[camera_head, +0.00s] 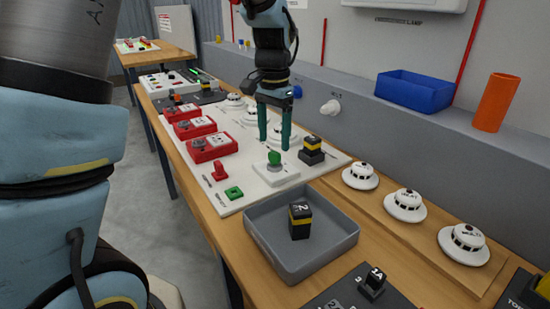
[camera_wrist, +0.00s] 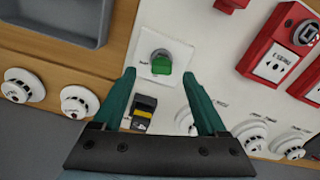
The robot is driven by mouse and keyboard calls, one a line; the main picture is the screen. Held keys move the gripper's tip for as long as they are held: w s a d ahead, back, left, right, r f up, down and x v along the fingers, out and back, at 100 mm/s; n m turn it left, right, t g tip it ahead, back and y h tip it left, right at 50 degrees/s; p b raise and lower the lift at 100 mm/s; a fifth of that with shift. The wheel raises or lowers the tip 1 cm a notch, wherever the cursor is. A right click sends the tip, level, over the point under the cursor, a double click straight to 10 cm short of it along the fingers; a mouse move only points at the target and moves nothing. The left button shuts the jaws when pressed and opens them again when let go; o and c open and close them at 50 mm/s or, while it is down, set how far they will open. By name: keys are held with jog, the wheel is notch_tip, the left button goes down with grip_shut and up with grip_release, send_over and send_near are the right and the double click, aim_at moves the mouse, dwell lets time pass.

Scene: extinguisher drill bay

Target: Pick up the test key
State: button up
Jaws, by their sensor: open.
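The test key appears to be the green-headed piece (camera_head: 274,159) in a round grey switch on a white plate of the white panel. It also shows in the wrist view (camera_wrist: 161,66), seated in its metal ring. My gripper (camera_head: 274,147) is open, with its two teal fingers pointing down just above the green head. In the wrist view the fingertips (camera_wrist: 158,73) lie left and right of it, with clear gaps. Nothing is held. The key's lower part is hidden in the switch.
A black-and-yellow block (camera_head: 312,150) stands right of the switch, close to my fingers. A grey tray (camera_head: 340,248) holds another such block (camera_head: 300,220). White detectors (camera_head: 404,205) line the right side. Red call points (camera_head: 212,146) and small red and green pieces lie left.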

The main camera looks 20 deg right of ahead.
aim_at(273, 154)
jog(key=shift+w+a+f+p, duration=0.1)
jog(key=shift+f+p, duration=0.4)
jog(key=shift+f, duration=1)
jog(key=shift+a+f+p, duration=0.1)
jog(key=shift+f+p, duration=0.35)
jog(key=shift+f, duration=1.05)
jog(key=shift+c, duration=0.3)
grip_shut()
